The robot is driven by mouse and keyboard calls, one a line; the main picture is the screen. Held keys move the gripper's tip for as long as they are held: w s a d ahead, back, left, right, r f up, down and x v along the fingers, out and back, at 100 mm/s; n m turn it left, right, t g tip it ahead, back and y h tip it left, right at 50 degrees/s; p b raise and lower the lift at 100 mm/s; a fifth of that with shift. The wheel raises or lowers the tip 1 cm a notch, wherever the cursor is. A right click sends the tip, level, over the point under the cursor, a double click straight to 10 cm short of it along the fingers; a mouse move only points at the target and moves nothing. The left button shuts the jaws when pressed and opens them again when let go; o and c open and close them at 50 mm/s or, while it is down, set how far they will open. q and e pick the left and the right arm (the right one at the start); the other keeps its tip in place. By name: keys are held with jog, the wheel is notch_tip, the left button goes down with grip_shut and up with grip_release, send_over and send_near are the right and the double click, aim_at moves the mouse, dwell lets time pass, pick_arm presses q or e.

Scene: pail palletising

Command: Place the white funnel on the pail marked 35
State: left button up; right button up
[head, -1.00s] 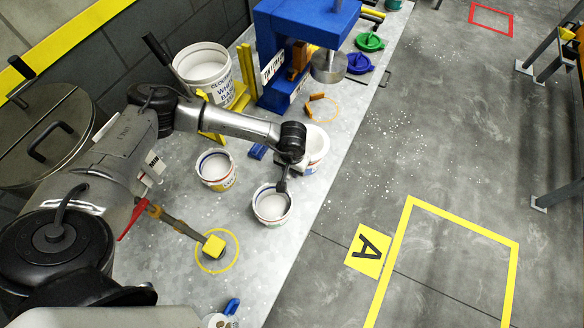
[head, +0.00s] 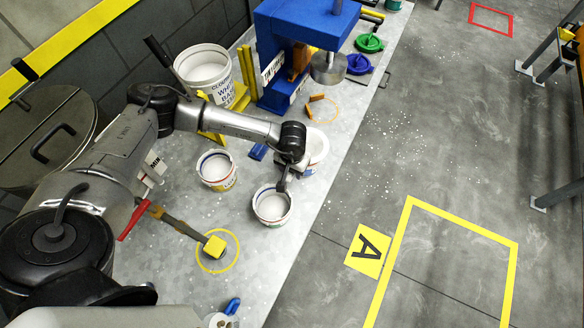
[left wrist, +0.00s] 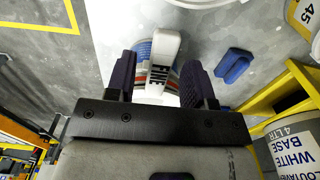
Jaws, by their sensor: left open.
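A white rounded piece marked FINE (left wrist: 159,62), which looks like part of the white funnel, lies between the two dark fingers of my left gripper (left wrist: 158,82) in the left wrist view. A striped pail rim or wall shows behind it. My left gripper is open around that piece; contact cannot be told. In the head view, the left gripper (head: 292,165) is over a white funnel-like top (head: 318,146), partly hidden by my wrist. Two open pails stand nearby, one nearer (head: 272,206) and one to the left (head: 217,171). A pail marked 45 (left wrist: 304,14) shows in the wrist view; no 35 is readable.
A large white-base pail (head: 203,68) and yellow frame stand behind my arm. A blue press (head: 300,40) stands at the back. A blue clip (head: 258,152) lies near the pails. A yellow-headed mallet (head: 214,246) lies in front. The bench's right edge is close.

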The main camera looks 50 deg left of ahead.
pick_arm(q)
notch_tip(320, 180, up, 12)
jog(key=b, duration=0.1)
dwell(0.5)
